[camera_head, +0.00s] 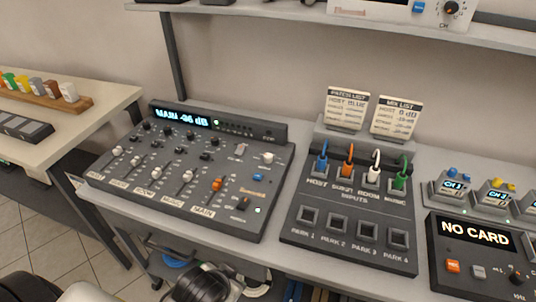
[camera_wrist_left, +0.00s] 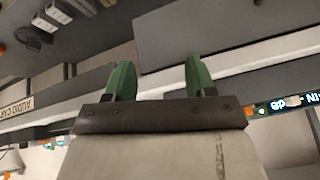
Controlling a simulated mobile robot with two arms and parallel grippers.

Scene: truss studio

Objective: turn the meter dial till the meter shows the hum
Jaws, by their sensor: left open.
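The grey mixing console (camera_head: 262,187) stands on the bench in the head view. Its meter display (camera_head: 182,116) reads "MAIN -36 dB" in blue letters. A small dark knob (camera_head: 243,204) sits near its lower right corner. Another black dial (camera_head: 451,8), marked CH, is on a white unit on the upper shelf. I cannot tell from labels which one is the meter dial. My left gripper (camera_wrist_left: 160,82) shows in the left wrist view with two green fingers apart and nothing between them. It touches neither dial. My right gripper is in neither view.
A patch panel (camera_head: 292,226) with several coloured plugs stands right of the console, two list cards (camera_head: 347,108) behind it. A "NO CARD" unit (camera_head: 475,235) is farther right. Headphones (camera_head: 203,286) and cables lie below the bench. A side table (camera_head: 102,112) is at left.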

